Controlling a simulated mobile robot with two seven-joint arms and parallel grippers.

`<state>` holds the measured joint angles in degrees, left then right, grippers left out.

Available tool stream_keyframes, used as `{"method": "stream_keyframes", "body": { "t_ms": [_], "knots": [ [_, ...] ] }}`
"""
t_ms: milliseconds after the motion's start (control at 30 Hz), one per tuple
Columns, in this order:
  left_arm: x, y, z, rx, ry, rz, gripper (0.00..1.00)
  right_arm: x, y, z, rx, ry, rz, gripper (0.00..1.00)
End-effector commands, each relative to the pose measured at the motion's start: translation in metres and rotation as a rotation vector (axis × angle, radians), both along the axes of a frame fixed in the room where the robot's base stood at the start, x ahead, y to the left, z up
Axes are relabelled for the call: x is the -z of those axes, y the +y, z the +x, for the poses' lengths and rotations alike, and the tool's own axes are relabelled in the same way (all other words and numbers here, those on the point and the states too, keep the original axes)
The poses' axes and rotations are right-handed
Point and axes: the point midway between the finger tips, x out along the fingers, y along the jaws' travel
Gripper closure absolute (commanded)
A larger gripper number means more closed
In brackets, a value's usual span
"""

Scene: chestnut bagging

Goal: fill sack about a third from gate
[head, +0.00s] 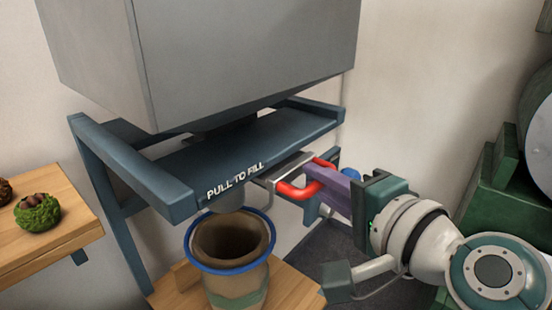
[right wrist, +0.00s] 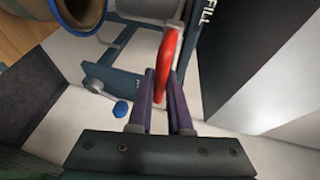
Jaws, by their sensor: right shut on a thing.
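The sack (head: 233,285) stands open and upright under the hopper's spout (head: 226,202), with a blue ring (head: 200,265) around its mouth. Its inside looks brown, and I cannot tell how much is in it. The red gate handle (head: 297,190) sits on a grey metal bracket beside the "PULL TO FILL" label. My right gripper (head: 322,184) is shut on the handle; the right wrist view shows the red handle (right wrist: 166,55) between its purple fingers (right wrist: 163,88). The sack's rim (right wrist: 90,27) shows at the top left there. My left gripper is out of view.
The grey hopper (head: 250,60) hangs above a dark blue frame (head: 105,185). A wooden shelf (head: 55,240) at the left holds a green burr (head: 37,211). The sack stands on a wooden board (head: 290,291). Green machinery (head: 500,215) stands at the right. A blue knob (right wrist: 121,108) is near my right gripper.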

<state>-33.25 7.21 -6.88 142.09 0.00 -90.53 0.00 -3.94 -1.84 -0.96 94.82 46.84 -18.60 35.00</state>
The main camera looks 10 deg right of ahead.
Motion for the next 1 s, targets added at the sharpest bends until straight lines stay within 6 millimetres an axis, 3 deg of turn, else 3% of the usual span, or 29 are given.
{"method": "stream_keyframes", "body": {
  "t_ms": [800, 1000],
  "knots": [
    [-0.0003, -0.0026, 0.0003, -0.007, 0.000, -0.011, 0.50, -0.0001, -0.0004, -0.0003, 0.000, 0.000, 0.000, 1.00],
    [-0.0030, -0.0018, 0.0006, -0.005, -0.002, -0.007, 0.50, -0.0002, -0.0083, -0.0099, 0.000, 0.000, -0.003, 1.00]
  ]
}}
